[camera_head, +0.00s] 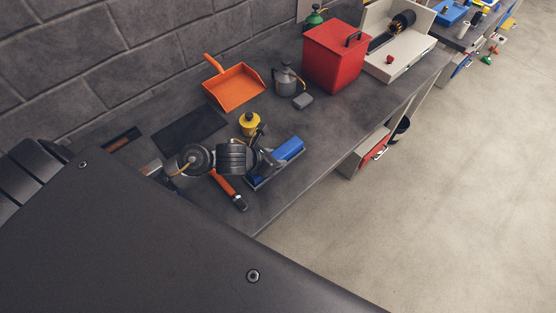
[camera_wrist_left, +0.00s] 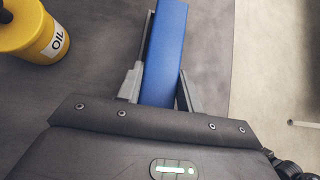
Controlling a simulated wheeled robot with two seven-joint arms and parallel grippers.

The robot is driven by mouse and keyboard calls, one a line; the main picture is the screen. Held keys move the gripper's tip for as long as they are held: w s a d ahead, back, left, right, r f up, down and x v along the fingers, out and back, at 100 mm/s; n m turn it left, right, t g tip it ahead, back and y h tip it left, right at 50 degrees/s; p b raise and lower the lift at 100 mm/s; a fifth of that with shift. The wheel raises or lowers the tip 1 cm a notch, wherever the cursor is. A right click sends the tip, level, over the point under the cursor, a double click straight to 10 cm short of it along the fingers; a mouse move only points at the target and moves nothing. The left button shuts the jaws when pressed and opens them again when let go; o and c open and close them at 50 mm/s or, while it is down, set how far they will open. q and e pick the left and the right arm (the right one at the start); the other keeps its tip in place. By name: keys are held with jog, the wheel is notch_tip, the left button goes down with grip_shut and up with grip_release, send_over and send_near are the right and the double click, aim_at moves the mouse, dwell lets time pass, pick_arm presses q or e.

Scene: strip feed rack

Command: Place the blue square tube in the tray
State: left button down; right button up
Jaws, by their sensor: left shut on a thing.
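The blue square tube (camera_head: 289,149) is at the front edge side of the grey bench in the head view. My left gripper (camera_head: 268,166) is shut on it, with a finger along each side. In the left wrist view the tube (camera_wrist_left: 166,45) runs up out of the frame between the fingers of the gripper (camera_wrist_left: 158,88). I cannot tell whether the tube touches the bench. No thing is clearly the tray; a light open-topped holder (camera_head: 390,72) with a low front wall stands at the back right. My right gripper is not in view.
A yellow oil can (camera_head: 250,125) stands close beside the gripper. An orange-handled tool (camera_head: 228,188) lies near my arm. An orange dustpan (camera_head: 235,88), a grey can (camera_head: 285,82) and a red bin (camera_head: 332,60) stand farther back. The bench right of the tube is clear.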

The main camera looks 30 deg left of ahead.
pick_arm(q)
jog(key=shift+w+f, duration=0.1)
jog(key=shift+f, duration=0.2)
jog(key=c, duration=0.9)
grip_release()
jog(key=shift+r, duration=0.1)
jog(key=shift+r, duration=0.25)
jog(key=p+v, duration=0.2)
jog(key=v, duration=1)
jog(key=shift+f+p, duration=0.1)
jog(key=shift+p, duration=0.3)
